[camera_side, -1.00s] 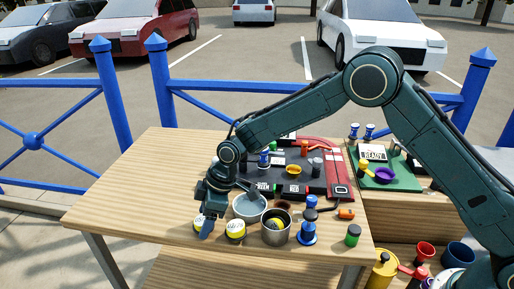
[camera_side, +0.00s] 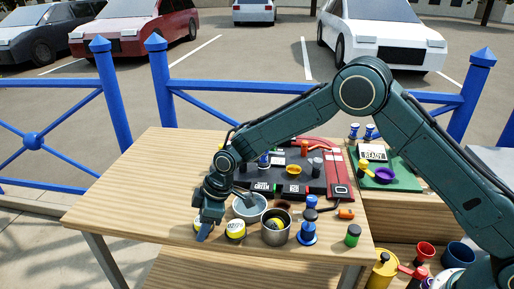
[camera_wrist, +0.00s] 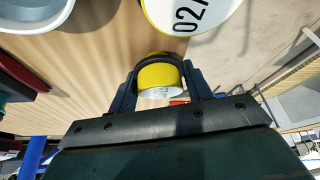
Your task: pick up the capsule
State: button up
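A short yellow cylinder with a pale face and a dark curved band, which I take to be the capsule (camera_wrist: 160,76), lies between my fingers in the wrist view. My gripper (camera_wrist: 161,84) is spread with one finger on each side of it. The gaps are very narrow, and I cannot tell whether the fingers touch it. In the side view my gripper (camera_side: 203,236) points down at the table's front left, and the yellow thing (camera_side: 196,226) shows partly behind it. A similar yellow and white labelled canister (camera_side: 235,230) stands just to the right; it also shows in the wrist view (camera_wrist: 190,14).
A grey-blue bowl (camera_side: 250,213) and a metal cup (camera_side: 276,235) stand to the right of my gripper. Blue pieces (camera_side: 307,236) and a green-topped jar (camera_side: 353,235) lie farther right. A dark tray (camera_side: 325,188) sits behind. The table's left side (camera_side: 130,190) is clear.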

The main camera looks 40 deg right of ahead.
jog(key=shift+r, duration=0.1)
notch_tip(320, 180, up, 20)
jog(key=shift+f, duration=0.1)
dwell(0.9)
dwell(0.5)
notch_tip(320, 180, up, 5)
jog(key=w+d+f, duration=0.1)
jog(key=d, duration=3.1)
jog(key=f, duration=1.3)
jog(key=shift+d+f, duration=0.2)
jog(key=shift+f, duration=0.1)
jog(key=shift+f, duration=0.15)
